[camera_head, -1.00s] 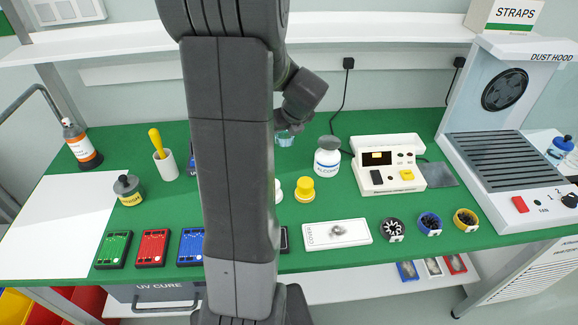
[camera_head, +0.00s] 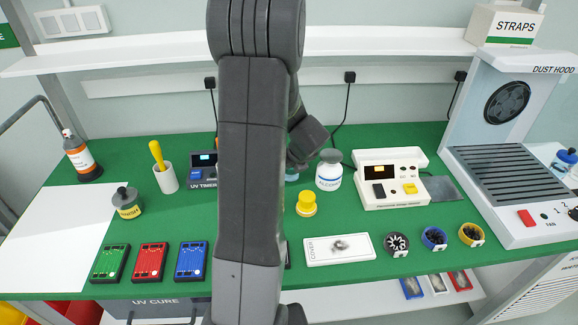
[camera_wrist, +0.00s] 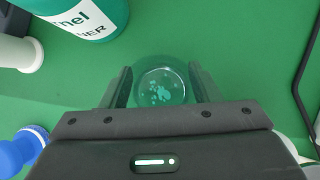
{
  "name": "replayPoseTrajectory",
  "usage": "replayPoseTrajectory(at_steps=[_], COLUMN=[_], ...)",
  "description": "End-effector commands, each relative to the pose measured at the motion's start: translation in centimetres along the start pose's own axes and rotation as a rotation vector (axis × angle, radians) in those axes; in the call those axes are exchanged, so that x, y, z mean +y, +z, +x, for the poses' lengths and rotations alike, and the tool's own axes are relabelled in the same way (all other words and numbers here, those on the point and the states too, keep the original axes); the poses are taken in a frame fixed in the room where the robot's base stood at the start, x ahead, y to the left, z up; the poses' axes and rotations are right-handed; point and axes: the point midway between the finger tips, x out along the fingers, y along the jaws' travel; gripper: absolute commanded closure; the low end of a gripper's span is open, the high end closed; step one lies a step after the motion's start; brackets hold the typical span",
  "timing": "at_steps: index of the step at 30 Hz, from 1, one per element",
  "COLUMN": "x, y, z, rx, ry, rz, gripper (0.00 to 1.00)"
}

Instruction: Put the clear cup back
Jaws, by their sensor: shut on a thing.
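The clear cup (camera_wrist: 160,86) is between the two fingers of my gripper (camera_wrist: 162,88) in the wrist view, over the green mat, with small pale flecks inside. My gripper is shut on it. In the head view only a bluish sliver of the cup (camera_head: 291,175) shows beside my arm, left of the alcohol bottle (camera_head: 329,172). My arm hides most of my gripper there. I cannot tell whether the cup touches the mat.
A green-and-white bottle (camera_wrist: 82,18) stands close to the cup in the wrist view. A blue-capped thing (camera_wrist: 22,150) is at lower left. A yellow-capped jar (camera_head: 307,204) and the white cover tray (camera_head: 338,248) are nearer. The UV timer (camera_head: 202,172) stands left of my arm.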

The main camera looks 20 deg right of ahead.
Motion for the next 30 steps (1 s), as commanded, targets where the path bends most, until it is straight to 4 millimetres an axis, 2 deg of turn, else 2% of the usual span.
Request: replayPoseTrajectory(at_steps=[10,11,13,14,23,26,30], x=[0.0,0.0,0.0,0.0,0.0,0.0,-0.1], y=[-0.2,-0.1,-0.1,-0.1,0.0,0.1,0.2], z=[0.3,0.2,0.2,0.2,0.0,-0.7,-2.8], rx=[-0.001,-0.001,-0.001,-0.001,-0.001,-0.003,-0.004], ry=[-0.001,-0.001,-0.001,-0.001,-0.001,-0.001,-0.003], rz=[0.000,0.000,0.000,0.000,0.000,-0.001,-0.001], gripper=[0.73,0.38,0.24,0.22,0.22,0.22,0.22])
